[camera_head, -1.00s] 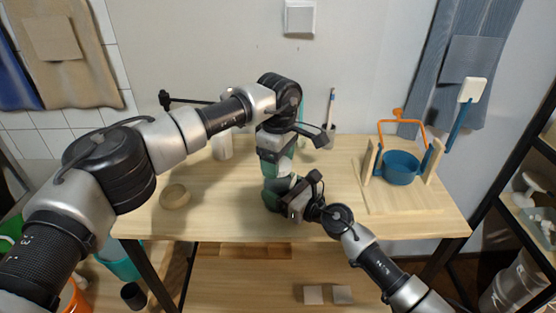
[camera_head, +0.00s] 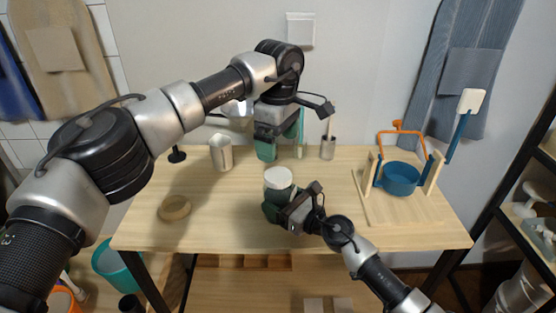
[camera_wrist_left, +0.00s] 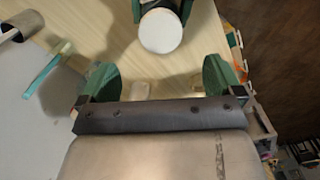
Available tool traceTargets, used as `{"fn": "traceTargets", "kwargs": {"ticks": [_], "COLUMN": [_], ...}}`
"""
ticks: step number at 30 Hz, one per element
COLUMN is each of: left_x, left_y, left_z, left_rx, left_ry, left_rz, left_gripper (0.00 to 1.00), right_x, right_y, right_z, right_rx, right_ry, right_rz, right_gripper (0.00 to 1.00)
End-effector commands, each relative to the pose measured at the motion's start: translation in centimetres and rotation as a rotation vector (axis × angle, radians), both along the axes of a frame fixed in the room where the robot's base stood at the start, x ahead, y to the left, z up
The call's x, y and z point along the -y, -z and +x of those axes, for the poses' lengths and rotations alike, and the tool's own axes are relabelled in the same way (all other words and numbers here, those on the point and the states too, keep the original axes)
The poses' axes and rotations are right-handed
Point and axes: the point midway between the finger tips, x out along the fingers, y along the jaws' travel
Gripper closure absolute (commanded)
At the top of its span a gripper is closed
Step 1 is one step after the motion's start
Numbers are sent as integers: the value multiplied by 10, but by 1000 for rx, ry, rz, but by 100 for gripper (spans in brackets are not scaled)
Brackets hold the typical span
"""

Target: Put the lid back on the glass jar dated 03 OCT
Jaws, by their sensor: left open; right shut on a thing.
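A jar (camera_head: 279,190) with a white round top, which looks like its lid (camera_head: 277,177), stands near the table's front middle. The lid also shows from above in the left wrist view (camera_wrist_left: 160,31), sitting flat over the jar's mouth. My right gripper (camera_head: 278,207) is shut on the jar's body from the front right. My left gripper (camera_head: 268,152) is open and empty, above and behind the jar, with its green fingers apart in the left wrist view (camera_wrist_left: 161,82). No date is readable; the jar's sides are mostly hidden by the right gripper.
A holder with tools (camera_head: 328,148) stands at the back.

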Motion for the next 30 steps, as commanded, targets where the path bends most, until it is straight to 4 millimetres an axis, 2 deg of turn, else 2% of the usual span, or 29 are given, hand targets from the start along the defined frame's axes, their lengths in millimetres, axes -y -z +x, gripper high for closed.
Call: {"fn": "traceTargets", "kwargs": {"ticks": [1, 6, 17, 18, 22, 30], "left_x": [0, 0, 0, 0, 0, 0], "left_y": [-10, -29, -34, -34, -34, -34], "left_z": [0, 0, 0, 0, 0, 0], "left_rx": [2, 1, -1, -1, -1, -1], "left_ry": [0, -1, 0, 0, 0, 0], "left_rz": [-1, 0, 0, 0, 0, 0], "left_gripper": [5, 5, 5, 5, 5, 5], "right_x": [0, 0, 0, 0, 0, 2], "right_y": [1, 1, 0, 0, 0, 0], "right_z": [0, 0, 0, 0, 0, -1], "right_rx": [-1, -1, -2, -2, -1, -1], "right_ry": [0, 0, 0, 0, 0, 0], "right_rz": [0, 0, 1, 1, 0, -1], "right_gripper": [92, 92, 92, 21, 1, 0]}}
